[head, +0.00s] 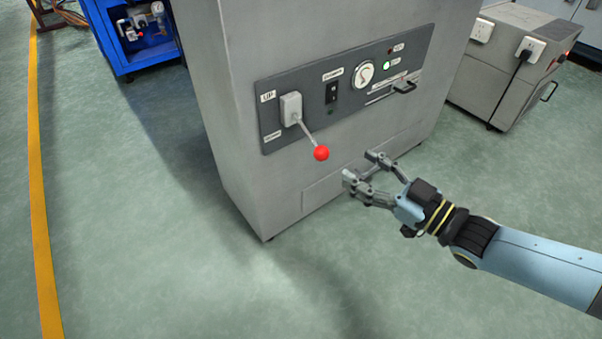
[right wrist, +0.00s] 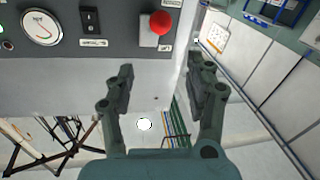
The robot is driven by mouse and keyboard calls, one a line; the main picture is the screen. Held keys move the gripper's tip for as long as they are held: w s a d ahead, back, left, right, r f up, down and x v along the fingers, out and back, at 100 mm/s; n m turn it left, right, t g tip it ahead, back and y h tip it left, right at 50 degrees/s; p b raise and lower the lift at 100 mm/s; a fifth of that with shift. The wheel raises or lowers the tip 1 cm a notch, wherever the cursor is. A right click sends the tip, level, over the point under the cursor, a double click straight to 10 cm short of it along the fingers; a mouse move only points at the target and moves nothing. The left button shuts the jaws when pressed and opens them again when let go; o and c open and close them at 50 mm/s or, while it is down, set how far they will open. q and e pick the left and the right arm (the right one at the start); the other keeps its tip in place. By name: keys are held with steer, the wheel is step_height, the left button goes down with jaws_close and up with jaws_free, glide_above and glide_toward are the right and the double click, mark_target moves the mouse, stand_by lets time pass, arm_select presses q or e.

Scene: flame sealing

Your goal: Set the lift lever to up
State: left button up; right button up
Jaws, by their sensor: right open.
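The lift lever is a grey rod (head: 308,133) with a red ball knob (head: 321,153), on a pale block (head: 291,108) at the left of the dark control panel (head: 345,97). The rod slants down and out from the panel. A label reading UP (head: 268,96) is beside the block's upper part, with another label lower down. My right gripper (head: 360,165) is open and empty, to the right of and slightly below the knob, apart from it. In the right wrist view the knob (right wrist: 160,22) is beyond the open fingers (right wrist: 160,85). My left gripper is not in view.
The panel also holds a black switch (head: 333,93), a round gauge (head: 363,73) and a black handle (head: 404,87). The grey cabinet (head: 222,100) stands on a green floor. A smaller grey box (head: 502,75) is at the right, a blue cart (head: 140,45) behind left.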

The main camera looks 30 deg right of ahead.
mark_target(322, 152)
steer(key=w+f+b, duration=0.1)
steer(key=w, duration=0.2)
steer(key=w+a+b, duration=0.1)
steer(key=w, duration=0.2)
steer(key=w+a+f+b, duration=0.1)
steer(key=w+b, duration=0.1)
steer(key=w, duration=0.1)
steer(key=shift+w+a+f, duration=0.1)
steer(key=shift+w+f, duration=0.15)
steer(key=shift+f, duration=0.1)
steer(key=shift+w+a, duration=0.1)
steer(key=shift+w, duration=0.3)
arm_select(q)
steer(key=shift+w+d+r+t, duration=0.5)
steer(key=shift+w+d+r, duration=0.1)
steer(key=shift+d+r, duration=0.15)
arm_select(e)
steer(key=shift+r, duration=0.1)
steer(key=shift+c, duration=0.4)
jaws_close()
